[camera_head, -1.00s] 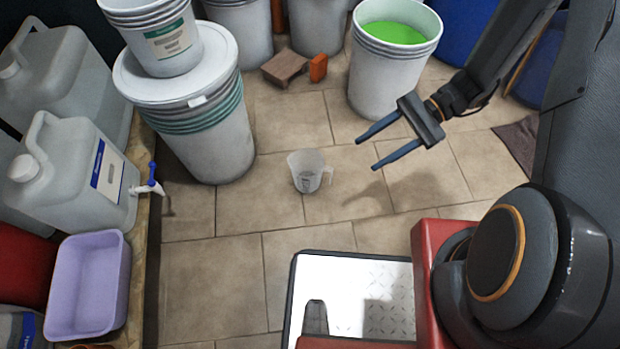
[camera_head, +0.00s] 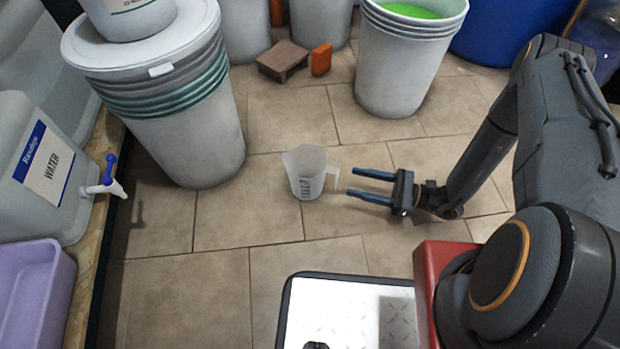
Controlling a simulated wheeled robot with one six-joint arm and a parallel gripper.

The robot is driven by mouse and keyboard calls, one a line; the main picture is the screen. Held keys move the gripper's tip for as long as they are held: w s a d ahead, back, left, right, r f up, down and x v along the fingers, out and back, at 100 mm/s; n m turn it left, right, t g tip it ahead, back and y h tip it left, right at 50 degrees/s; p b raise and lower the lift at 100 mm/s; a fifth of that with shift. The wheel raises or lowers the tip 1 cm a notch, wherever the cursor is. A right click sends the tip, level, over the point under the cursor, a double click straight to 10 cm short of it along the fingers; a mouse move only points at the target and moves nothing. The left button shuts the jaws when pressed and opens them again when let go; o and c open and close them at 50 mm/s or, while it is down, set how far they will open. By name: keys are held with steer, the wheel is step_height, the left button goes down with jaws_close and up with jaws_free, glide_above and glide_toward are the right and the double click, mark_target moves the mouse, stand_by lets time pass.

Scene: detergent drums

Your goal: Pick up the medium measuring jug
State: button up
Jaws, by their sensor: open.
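The measuring jug (camera_head: 304,172) is translucent with dark markings and stands upright on the tiled floor. Its handle is on the right side. No other jug is in view to compare its size. My gripper (camera_head: 351,183) is open and empty, just right of the jug. Its two blue fingers point left toward the handle. The fingertips look close to the handle, but I cannot tell whether they touch it.
A lidded drum (camera_head: 165,115) stands left of the jug. A drum of green liquid (camera_head: 402,70) stands behind on the right. A brown block (camera_head: 282,61) and an orange block (camera_head: 321,60) lie behind. A water container (camera_head: 45,165) with a tap and a purple tub (camera_head: 33,295) are at left.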

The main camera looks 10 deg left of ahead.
steer(key=shift+w+a+r+b, duration=0.1)
steer(key=shift+w+a+b, duration=0.1)
steer(key=shift+a+b, duration=0.75)
steer(key=shift+w+a+f+b, duration=0.1)
steer(key=shift+w+a+b, duration=0.2)
steer(key=shift+a, duration=1.2)
steer(key=shift+w+a+r+b, duration=0.15)
steer(key=shift+a+b, duration=0.5)
steer(key=shift+a, duration=0.55)
steer(key=shift+c, duration=0.3)
jaws_close()
